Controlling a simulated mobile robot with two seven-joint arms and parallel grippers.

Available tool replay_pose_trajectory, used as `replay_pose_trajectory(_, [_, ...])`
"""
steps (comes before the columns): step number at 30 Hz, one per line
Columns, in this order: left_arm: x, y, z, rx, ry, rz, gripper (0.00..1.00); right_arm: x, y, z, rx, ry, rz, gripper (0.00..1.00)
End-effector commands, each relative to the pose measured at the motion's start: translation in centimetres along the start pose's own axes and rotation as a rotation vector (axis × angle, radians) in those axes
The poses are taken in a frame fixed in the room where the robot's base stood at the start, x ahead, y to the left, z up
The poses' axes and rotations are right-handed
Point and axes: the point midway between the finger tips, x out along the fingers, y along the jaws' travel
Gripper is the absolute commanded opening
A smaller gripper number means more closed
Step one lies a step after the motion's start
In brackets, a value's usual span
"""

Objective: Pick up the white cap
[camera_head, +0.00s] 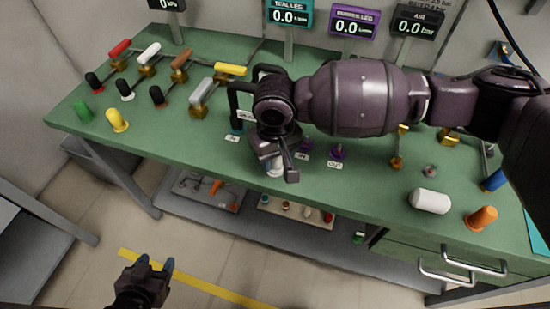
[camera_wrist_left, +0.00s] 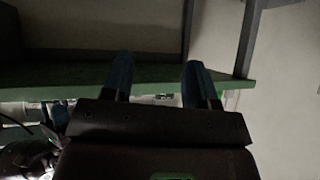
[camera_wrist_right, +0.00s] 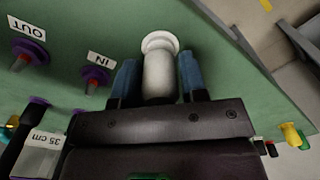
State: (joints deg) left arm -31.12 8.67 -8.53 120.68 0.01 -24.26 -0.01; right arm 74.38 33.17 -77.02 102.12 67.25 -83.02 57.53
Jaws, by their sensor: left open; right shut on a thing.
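A white cap (camera_wrist_right: 158,72), a smooth cylinder with a wider round rim at its far end, is between the blue fingers of my right gripper (camera_wrist_right: 158,82) in the right wrist view. The gripper is shut on it. In the head view, my right gripper (camera_head: 276,163) is over the front middle of the green bench, and only a little of the white cap (camera_head: 275,171) shows beneath it. I cannot tell whether the cap touches the bench. My left gripper (camera_head: 154,265) is open and empty, low in front of the bench; it also shows in the left wrist view (camera_wrist_left: 160,75).
The green bench (camera_head: 350,185) carries a white cylinder (camera_head: 430,201) and an orange plug (camera_head: 481,218) at the right. Several coloured valve handles and plugs, including a yellow one (camera_head: 117,121), stand at the left. Purple fittings (camera_head: 338,152) are just right of my right gripper.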

Motion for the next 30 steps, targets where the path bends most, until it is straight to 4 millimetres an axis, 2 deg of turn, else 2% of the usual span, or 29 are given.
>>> replay_pose_trajectory(1, [-0.2,-0.1,-0.7,0.0,0.011,-0.001,0.53,-1.4,0.0,-0.1,0.0,0.007,0.002,0.17])
replay_pose_trajectory(7, [-0.8,-0.3,-2.1,-0.001,0.033,-0.006,0.53,-6.3,0.0,-0.1,0.0,0.012,0.003,0.17])
replay_pose_trajectory(12, [-1.3,-0.5,-2.1,-0.006,0.029,-0.01,0.53,-10.7,0.0,-0.1,0.0,0.011,0.002,0.17])
replay_pose_trajectory(18, [-2.0,-0.6,-2.0,-0.013,0.026,-0.015,0.53,-15.1,0.0,0.0,0.001,0.008,0.003,0.17])
replay_pose_trajectory(24, [-2.4,-0.6,-2.1,-0.014,0.026,-0.017,0.53,-17.7,0.0,0.0,0.001,0.005,0.001,0.17])
replay_pose_trajectory(30, [-2.4,-0.7,-2.2,-0.014,0.027,-0.017,0.53,-18.7,0.0,0.0,0.0,0.002,0.0,0.17])
